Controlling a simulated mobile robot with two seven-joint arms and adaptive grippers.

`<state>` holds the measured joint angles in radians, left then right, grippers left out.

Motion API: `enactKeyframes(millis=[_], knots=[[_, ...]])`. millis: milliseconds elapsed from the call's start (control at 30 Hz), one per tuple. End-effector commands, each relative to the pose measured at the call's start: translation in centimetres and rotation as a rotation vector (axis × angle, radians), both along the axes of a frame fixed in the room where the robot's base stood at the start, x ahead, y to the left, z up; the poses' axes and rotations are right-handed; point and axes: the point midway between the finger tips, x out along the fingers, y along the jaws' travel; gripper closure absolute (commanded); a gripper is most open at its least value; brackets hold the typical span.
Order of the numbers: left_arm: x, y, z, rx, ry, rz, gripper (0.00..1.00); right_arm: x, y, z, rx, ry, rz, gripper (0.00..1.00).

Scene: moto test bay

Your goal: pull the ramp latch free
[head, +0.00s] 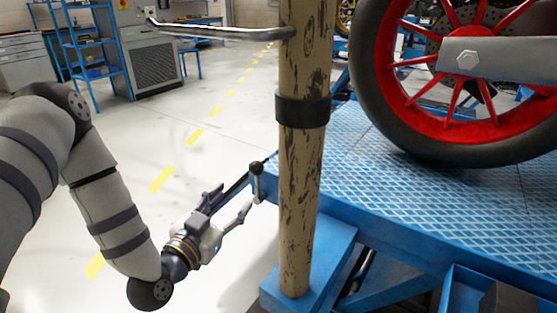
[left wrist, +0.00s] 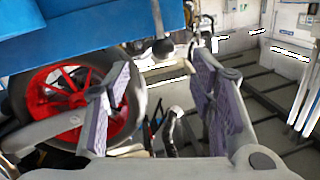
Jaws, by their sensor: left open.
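The ramp latch appears to be the short lever with a black ball knob (head: 257,168) at the near left corner of the blue ramp platform (head: 400,190). In the left wrist view the black knob (left wrist: 163,47) hangs on a thin metal rod, framed between and seemingly just beyond the fingertips. My left gripper (head: 242,195) is open and empty, left of and slightly below the knob in the head view. In the left wrist view its two padded fingers (left wrist: 162,72) stand wide apart. Whether either finger touches the lever cannot be told. My right gripper is not in view.
A worn wooden post (head: 302,150) with a black band stands just right of the knob. A metal bar (head: 220,31) joins its upper part. A motorcycle wheel (head: 440,125) with red spokes rests on the platform. Open floor lies to the left, before a blue shelf rack (head: 85,45).

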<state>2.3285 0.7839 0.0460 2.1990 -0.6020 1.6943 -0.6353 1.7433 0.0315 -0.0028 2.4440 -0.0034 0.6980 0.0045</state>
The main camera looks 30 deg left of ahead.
Motion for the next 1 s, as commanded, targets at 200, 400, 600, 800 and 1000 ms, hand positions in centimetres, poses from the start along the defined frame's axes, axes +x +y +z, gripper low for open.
enactKeyframes(millis=[200,400,600,800,1000], knots=[[3.0,0.8,0.8,0.011,-0.034,0.011,0.49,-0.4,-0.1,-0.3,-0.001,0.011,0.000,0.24],[8.1,1.4,0.5,0.011,-0.030,0.010,0.49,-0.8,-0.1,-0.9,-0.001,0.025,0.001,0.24],[11.4,1.7,0.5,0.008,-0.027,0.010,0.49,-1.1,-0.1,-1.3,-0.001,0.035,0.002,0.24],[12.2,1.8,0.6,0.006,-0.026,0.009,0.49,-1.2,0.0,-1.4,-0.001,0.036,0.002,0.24],[12.1,1.8,0.6,0.006,-0.026,0.009,0.63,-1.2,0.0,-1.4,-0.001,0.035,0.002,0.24]])
